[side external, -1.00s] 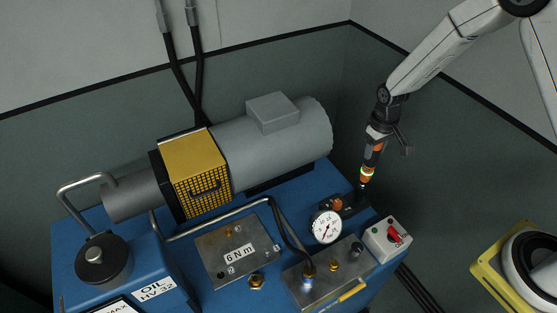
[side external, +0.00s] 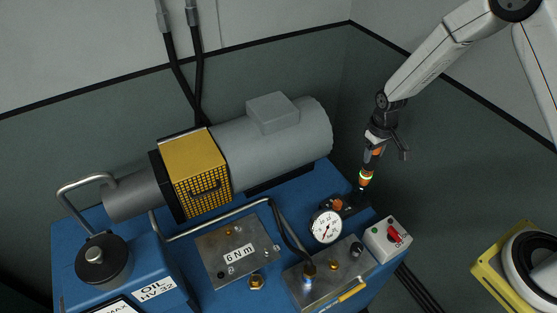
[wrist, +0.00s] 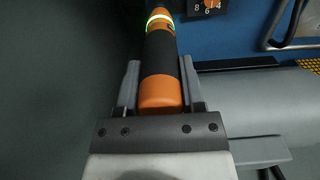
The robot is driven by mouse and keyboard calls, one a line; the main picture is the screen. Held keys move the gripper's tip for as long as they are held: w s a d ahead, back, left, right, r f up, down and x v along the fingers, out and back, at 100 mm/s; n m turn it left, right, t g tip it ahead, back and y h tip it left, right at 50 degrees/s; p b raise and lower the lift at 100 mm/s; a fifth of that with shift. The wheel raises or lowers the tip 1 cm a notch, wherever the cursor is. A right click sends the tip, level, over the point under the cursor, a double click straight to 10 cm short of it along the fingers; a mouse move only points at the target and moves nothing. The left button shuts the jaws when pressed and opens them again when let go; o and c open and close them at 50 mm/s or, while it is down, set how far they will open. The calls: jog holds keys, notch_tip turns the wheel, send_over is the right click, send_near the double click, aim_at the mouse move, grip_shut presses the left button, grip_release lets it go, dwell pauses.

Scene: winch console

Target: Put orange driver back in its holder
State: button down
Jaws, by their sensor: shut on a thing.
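The orange driver (side external: 365,180) has an orange and black body with a glowing green-white ring. My gripper (side external: 375,148) is shut on its upper part and holds it nearly upright, tip down. In the wrist view the driver (wrist: 160,70) lies between the two fingers, its orange end cap close to the gripper body.
A round white gauge (side external: 326,227) and an orange knob (side external: 338,204) stand close to the left of the driver. A white box with a red switch (side external: 394,236) is at the front right. The large grey motor (side external: 270,140) lies to the left.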

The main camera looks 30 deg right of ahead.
aim_at(370, 165)
jog(key=shift+f, duration=1.65)
dwell(0.5)
jog(key=shift+f, duration=1)
dwell(0.4)
jog(key=shift+c, duration=0.6)
grip_release()
jog(key=shift+r, duration=0.2)
